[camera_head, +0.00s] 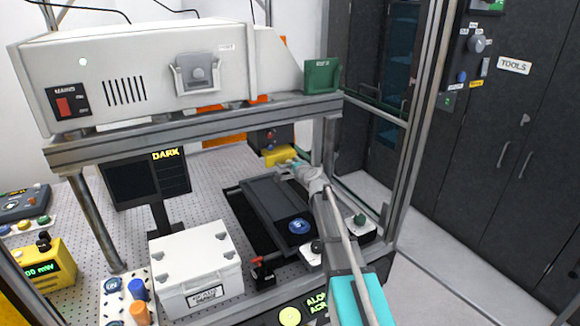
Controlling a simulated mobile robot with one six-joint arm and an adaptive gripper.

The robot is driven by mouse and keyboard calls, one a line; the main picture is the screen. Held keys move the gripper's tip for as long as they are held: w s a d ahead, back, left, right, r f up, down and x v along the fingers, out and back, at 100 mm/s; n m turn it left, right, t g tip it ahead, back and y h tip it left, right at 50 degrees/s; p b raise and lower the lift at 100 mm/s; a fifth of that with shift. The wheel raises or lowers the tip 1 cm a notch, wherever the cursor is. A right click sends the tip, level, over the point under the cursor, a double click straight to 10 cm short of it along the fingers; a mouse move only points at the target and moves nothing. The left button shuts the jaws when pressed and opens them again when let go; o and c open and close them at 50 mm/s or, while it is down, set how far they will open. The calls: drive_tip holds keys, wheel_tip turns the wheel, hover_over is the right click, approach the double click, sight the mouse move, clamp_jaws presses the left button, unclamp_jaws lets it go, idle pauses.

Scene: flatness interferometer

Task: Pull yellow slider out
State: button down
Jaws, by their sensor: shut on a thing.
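The yellow slider (275,155) is a small yellow block at the back of the bench, under the raised shelf and below a dark box. My arm reaches in from the lower right. My gripper (285,165) is at the front right of the yellow slider, its fingers shut on it. The fingertips are small here and partly hide the slider's right side and front. How far the slider stands out cannot be told.
Below my gripper is a dark stage (272,195) with a blue round part (299,227). A shelf (200,128) carrying a white instrument (140,70) spans above. A metal frame post (410,130) stands right. A white box (196,262) sits front left.

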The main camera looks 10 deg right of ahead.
drive_tip(key=f+v, duration=0.2)
drive_tip(key=v, duration=0.8)
drive_tip(key=shift+s, duration=0.4)
drive_tip(key=shift+d, duration=0.1)
drive_tip(key=c, duration=0.7)
unclamp_jaws()
drive_tip(key=shift+w, duration=0.15)
